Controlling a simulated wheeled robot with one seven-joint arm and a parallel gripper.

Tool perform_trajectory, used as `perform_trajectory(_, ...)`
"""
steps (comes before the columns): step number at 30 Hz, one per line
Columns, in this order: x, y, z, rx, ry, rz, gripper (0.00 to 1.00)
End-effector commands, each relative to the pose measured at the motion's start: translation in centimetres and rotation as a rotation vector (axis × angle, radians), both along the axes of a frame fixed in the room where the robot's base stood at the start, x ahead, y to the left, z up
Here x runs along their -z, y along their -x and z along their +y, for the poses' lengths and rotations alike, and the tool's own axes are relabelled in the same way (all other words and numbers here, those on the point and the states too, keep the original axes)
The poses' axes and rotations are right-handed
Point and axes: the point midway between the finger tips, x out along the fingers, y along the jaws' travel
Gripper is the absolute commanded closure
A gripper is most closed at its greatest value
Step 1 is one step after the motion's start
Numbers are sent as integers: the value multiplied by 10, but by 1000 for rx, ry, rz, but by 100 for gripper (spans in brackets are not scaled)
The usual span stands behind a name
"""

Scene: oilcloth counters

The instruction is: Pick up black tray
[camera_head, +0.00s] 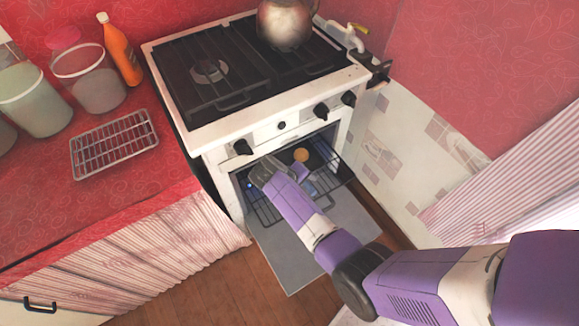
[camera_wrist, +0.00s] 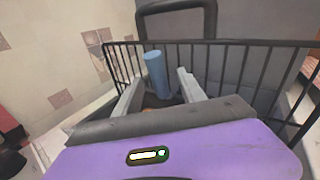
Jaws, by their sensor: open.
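The oven (camera_head: 238,180) stands open, its door (camera_head: 310,240) folded down. A black wire rack (camera_head: 266,213) sits at the oven mouth and extends over the door; its rails also show in the wrist view (camera_wrist: 250,43). No separate solid black tray can be clearly made out. My gripper (camera_head: 262,172) is at the oven mouth, over the left part of the rack. In the wrist view its two pale fingers (camera_wrist: 162,80) are apart, with a blue cylinder (camera_wrist: 156,72) seen between and beyond them. I cannot tell whether they touch anything.
A round tan item (camera_head: 301,155) lies inside the oven. A kettle (camera_head: 285,24) stands on the stovetop. The red counter at left holds a silver wire rack (camera_head: 114,144), an orange bottle (camera_head: 119,50) and tubs (camera_head: 89,78). A tiled wall (camera_head: 400,165) is close at right.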

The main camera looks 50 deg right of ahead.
Motion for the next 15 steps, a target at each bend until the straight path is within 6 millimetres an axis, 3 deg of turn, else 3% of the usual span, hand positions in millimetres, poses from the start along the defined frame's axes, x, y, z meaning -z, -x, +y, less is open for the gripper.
perform_trajectory(5, 0, 0, 0, -1, 0, -1, 54)
perform_trajectory(12, 0, 0, 0, -1, 0, -1, 100)
perform_trajectory(15, 0, 0, 0, -1, 0, -1, 100)
